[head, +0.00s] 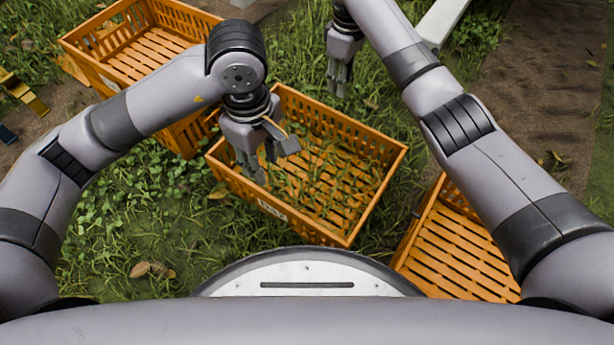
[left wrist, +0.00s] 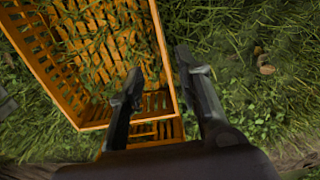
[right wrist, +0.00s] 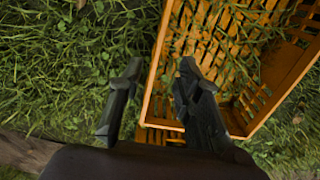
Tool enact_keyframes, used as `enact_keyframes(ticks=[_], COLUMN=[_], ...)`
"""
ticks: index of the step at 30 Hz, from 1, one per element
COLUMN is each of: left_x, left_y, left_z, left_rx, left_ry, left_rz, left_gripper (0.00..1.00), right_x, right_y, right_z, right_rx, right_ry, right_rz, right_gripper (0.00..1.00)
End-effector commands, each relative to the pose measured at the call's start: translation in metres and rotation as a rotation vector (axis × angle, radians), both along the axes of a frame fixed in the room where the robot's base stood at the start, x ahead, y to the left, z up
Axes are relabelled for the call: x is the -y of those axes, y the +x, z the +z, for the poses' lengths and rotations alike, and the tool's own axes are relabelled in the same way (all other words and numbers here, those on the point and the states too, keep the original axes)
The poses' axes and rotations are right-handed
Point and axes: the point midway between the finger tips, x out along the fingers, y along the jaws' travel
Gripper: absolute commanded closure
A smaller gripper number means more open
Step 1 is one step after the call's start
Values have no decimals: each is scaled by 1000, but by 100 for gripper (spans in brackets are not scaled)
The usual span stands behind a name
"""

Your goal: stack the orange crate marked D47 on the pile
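An orange slatted crate (head: 318,228) stands on the grass in the middle of the head view, with grass showing through or inside it. Its near wall has a pale label (head: 272,211), too small to read surely. My left gripper (head: 258,170) is open over its left side; in the left wrist view the crate's rim (left wrist: 163,45) passes between the fingers. My right gripper (head: 340,82) hangs near its far side; in the right wrist view it is open, with the rim (right wrist: 160,75) between the fingers. The pile (head: 145,48) at upper left has an empty-looking orange crate on top.
A lower orange crate part (head: 188,138) shows under the pile's top crate, partly behind my left arm. Another orange crate (head: 455,255) lies at lower right, partly under my right arm. A yellow object (head: 28,95) is at far left. Grass is clear left of the middle crate.

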Motion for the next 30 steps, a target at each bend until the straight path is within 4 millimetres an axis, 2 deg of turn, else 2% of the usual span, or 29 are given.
enact_keyframes(ticks=[10, 14, 20, 30], left_x=[-2, -2, -2, -2], left_y=[1, 1, -1, 0], left_z=[0, -7, -38, -106], left_rx=[9, 6, 2, 2], left_ry=[10, 9, 10, 9], left_rz=[-3, -2, -1, 0], left_gripper=[68, 68, 68, 68], right_x=[0, 0, 0, -1], right_y=[0, 0, -1, -1], right_z=[1, -6, -37, -104], right_rx=[-1, -2, -5, -5], right_ry=[-2, -2, -4, -2], right_rz=[3, 3, 2, 2], right_gripper=[68, 68, 68, 68])
